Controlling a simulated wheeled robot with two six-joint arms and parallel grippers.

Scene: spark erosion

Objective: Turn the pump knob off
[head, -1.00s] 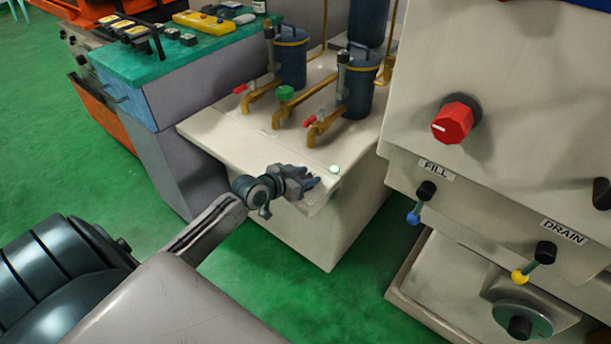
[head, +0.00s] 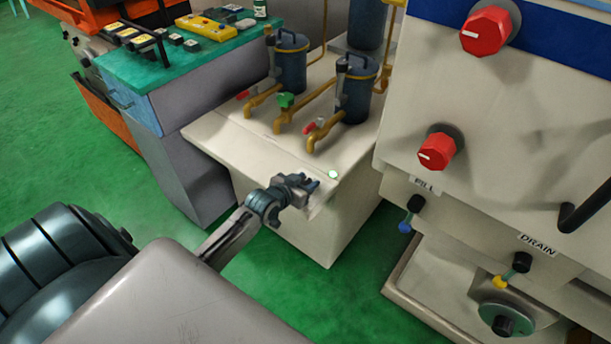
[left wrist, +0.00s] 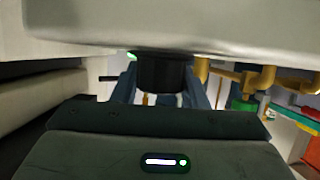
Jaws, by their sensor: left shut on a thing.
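In the left wrist view a black round knob (left wrist: 162,74) sits on the pale front of the pump cabinet, which shows in the head view (head: 300,225). My left gripper (head: 311,184) is at the cabinet's upper front edge. In the left wrist view its two fingers (left wrist: 160,92) are on either side of the knob, shut on it. A green light (left wrist: 132,55) glows beside the knob; it also shows on the cabinet's edge in the head view (head: 333,175). In the head view the knob is hidden by the gripper. My right gripper is not in view.
Brass pipes with a green valve (head: 286,100) and red-handled taps (head: 314,127) stand on the cabinet top. To the right is a machine with red knobs (head: 436,152) and FILL and DRAIN levers (head: 521,262). Green floor (head: 50,150) is open at left.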

